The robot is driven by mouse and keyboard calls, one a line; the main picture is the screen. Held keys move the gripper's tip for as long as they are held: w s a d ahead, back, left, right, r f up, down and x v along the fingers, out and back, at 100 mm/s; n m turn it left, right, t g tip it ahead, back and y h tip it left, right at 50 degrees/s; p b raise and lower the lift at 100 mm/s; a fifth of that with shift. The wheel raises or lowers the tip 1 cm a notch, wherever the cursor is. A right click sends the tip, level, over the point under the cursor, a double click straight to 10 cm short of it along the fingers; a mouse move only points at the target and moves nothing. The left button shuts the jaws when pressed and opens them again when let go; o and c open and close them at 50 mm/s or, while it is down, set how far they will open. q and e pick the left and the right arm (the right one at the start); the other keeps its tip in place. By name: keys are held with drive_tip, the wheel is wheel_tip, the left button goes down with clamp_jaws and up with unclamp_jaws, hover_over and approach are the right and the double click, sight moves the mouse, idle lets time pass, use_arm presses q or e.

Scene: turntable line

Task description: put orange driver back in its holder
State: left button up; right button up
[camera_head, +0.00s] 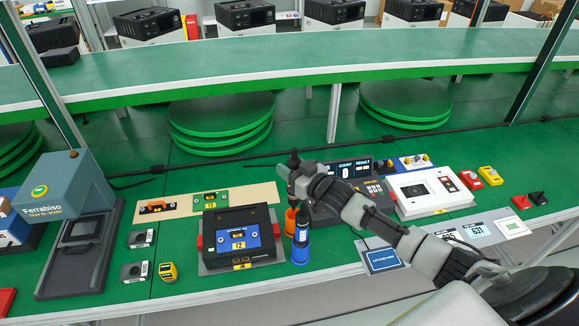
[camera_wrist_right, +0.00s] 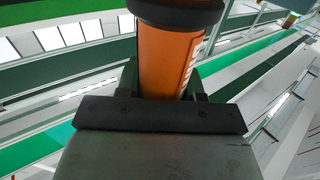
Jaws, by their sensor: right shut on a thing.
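My right gripper (camera_head: 291,181) is shut on the orange driver, above the table's front part. In the right wrist view, the orange driver's (camera_wrist_right: 168,62) orange body sits between the two jaws, with a black collar above them. In the head view, an orange part (camera_head: 291,221) shows just below the gripper, and a dark tip sticks up above it. The hand hides the middle. A blue driver (camera_head: 301,243) stands upright right beside the orange part. I cannot clearly make out the holder or whether the orange driver touches it. My left gripper is not in view.
A black device with a blue plate (camera_head: 238,240) sits just left of the drivers. A counter display (camera_head: 354,169) and a white device (camera_head: 425,191) are to the right. A grey-blue press (camera_head: 72,190) stands at left. Green turntable discs (camera_head: 220,122) are behind.

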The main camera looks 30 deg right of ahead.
drive_tip(key=shift+f+b, duration=1.2)
drive_tip(key=shift+f, duration=0.5)
drive_tip(key=shift+s+f, duration=0.1)
drive_tip(key=shift+s, duration=0.05)
